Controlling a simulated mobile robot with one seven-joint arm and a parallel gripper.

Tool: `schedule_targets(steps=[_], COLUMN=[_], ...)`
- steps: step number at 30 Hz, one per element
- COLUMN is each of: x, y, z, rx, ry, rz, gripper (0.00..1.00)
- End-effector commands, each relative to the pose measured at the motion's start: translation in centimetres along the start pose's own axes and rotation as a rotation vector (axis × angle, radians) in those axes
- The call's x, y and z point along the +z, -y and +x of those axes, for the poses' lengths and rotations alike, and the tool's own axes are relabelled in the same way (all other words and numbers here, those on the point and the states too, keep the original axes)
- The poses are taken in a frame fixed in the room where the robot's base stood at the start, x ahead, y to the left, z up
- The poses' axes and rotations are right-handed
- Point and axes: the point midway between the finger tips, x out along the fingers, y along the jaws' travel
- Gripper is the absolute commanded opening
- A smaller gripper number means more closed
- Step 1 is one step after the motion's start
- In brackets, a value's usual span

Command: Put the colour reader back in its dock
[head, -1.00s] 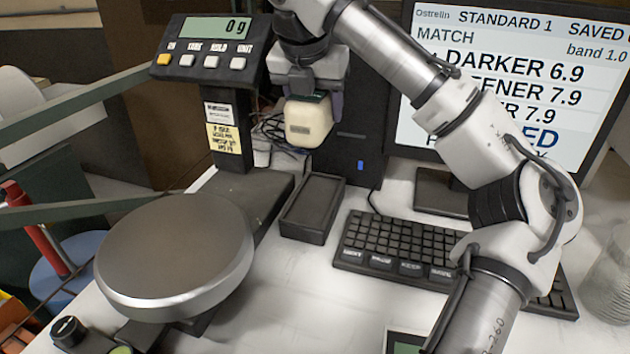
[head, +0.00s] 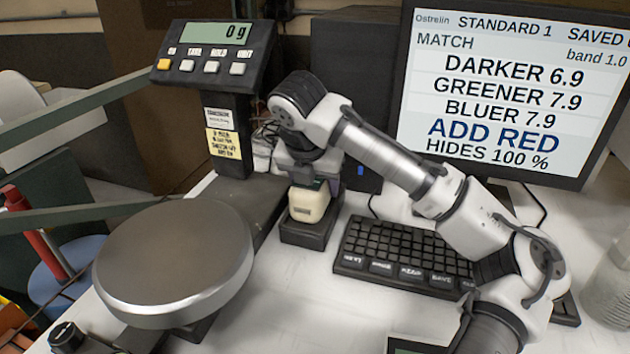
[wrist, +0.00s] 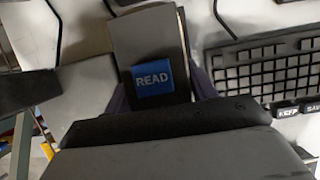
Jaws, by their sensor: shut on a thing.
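The colour reader (head: 308,206) is a cream block with a small label on its front. My gripper (head: 309,178) is shut on its upper part and holds it upright. The reader is at the dock (head: 307,232), a dark box on the table, and covers most of it. I cannot tell whether the reader is fully seated.
A scale with a round grey pan (head: 172,258) stands left of the dock. A keyboard (head: 405,252) lies close to the right. A monitor (head: 500,90) reading ADD RED stands behind. The white table (head: 290,300) is clear in front.

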Motion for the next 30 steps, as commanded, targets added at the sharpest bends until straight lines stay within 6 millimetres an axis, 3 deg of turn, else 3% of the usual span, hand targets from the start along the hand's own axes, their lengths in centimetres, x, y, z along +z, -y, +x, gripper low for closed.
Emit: schedule_targets(steps=[9,10,14,25,30], x=[0.0,-0.1,-0.1,0.1,0.1], y=[0.0,0.0,0.0,0.0,-0.1], z=[0.1,0.2,0.1,-0.2,-2.7], rx=[0.002,0.001,0.001,0.0,0.003], ry=[0.002,0.001,0.001,0.002,0.004], rz=[0.001,0.0,0.0,0.001,0.001], gripper=[0.06,0.59,0.76,0.78,0.78])
